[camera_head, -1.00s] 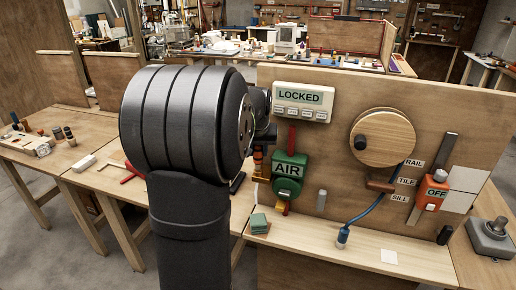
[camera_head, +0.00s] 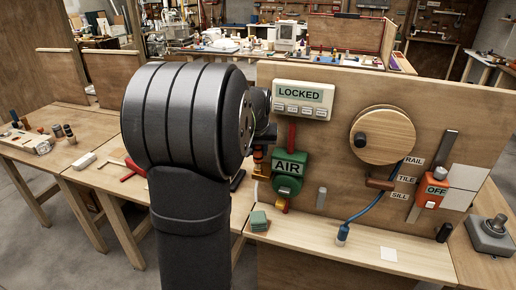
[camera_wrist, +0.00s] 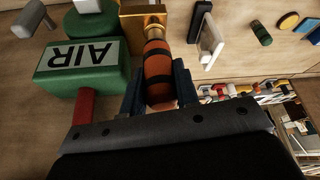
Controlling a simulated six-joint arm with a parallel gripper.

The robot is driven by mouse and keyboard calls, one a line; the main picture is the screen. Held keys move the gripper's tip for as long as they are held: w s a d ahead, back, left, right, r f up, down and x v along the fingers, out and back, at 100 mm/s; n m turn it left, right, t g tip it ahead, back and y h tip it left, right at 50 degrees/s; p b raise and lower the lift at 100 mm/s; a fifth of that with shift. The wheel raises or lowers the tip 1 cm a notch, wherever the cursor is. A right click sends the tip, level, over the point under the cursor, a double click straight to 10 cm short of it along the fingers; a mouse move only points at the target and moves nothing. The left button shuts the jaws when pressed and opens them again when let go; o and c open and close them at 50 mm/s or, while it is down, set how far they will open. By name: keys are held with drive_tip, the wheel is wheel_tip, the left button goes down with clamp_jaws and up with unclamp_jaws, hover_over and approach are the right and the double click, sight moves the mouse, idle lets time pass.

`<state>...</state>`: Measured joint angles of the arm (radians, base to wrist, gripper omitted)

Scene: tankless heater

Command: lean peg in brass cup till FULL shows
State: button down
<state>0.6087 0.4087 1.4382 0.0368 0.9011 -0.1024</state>
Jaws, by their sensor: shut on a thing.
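My gripper (camera_wrist: 159,88) is shut on an orange peg with black bands (camera_wrist: 158,68), one finger on each side. In the wrist view the peg's far end meets a brass cup on a square brass plate (camera_wrist: 132,24); how deep it sits in the cup cannot be told. In the head view the peg (camera_head: 259,156) shows just right of my wrist, roughly upright, and my arm hides most of the gripper. The white display (camera_head: 301,93) on the board reads LOCKED.
The green AIR box (camera_head: 288,166) is close beside the peg, with a red bar (camera_wrist: 85,105) near my gripper.

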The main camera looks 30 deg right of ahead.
drive_tip(key=shift+f, duration=0.45)
idle(2.3)
idle(1.6)
drive_tip(key=shift+r, duration=3.6)
